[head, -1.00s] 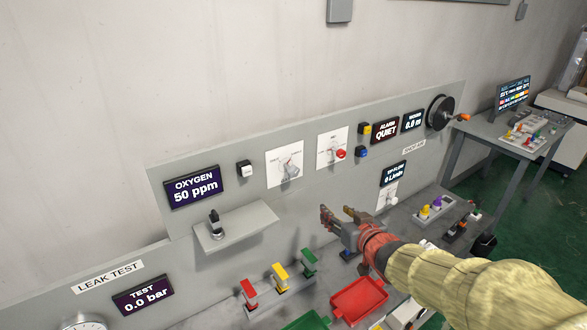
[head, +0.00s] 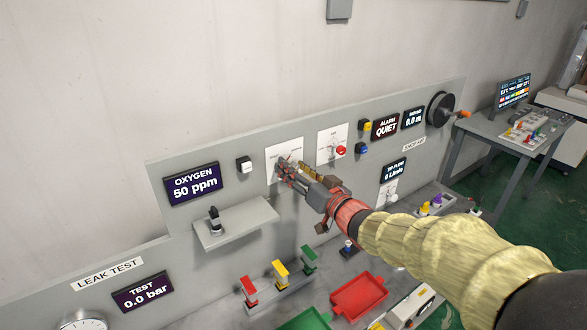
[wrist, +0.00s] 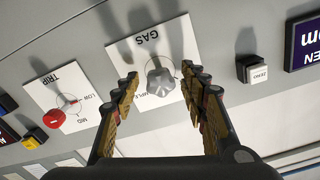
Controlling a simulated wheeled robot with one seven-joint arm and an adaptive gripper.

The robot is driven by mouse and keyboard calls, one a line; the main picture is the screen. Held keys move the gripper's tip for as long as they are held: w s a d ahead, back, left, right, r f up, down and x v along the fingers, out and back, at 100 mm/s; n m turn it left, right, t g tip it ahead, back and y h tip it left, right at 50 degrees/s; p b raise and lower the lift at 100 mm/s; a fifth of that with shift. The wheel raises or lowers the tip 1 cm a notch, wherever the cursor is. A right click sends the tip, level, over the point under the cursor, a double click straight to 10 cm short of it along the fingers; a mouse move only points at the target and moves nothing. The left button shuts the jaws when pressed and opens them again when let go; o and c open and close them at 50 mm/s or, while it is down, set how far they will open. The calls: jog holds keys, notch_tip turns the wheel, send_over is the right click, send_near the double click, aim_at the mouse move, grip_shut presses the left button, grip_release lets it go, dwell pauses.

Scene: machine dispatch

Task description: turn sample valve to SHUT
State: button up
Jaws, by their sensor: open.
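The sample valve is a grey lobed knob (wrist: 160,84) on a white plate (wrist: 180,42) marked GAS. Part of a label ending in "MPLE" shows beside the knob. My gripper (wrist: 160,77) is open, with one finger on each side of the knob. I cannot tell whether the fingers touch it. In the head view my gripper (head: 293,169) is in front of the white plate (head: 285,148) and hides most of the knob. The word SHUT is not readable on the plate in either view.
A TRIP plate (wrist: 62,98) with a red knob (wrist: 54,119) is close beside the valve. A white ZERO button (wrist: 256,73) is on the other side. The oxygen display (head: 193,184) reads 50 ppm. A shelf (head: 238,225) with a black-handled part juts out below.

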jog(key=shift+w+a, duration=0.2)
jog(key=shift+w, duration=0.05)
jog(key=shift+c, duration=0.5)
grip_shut()
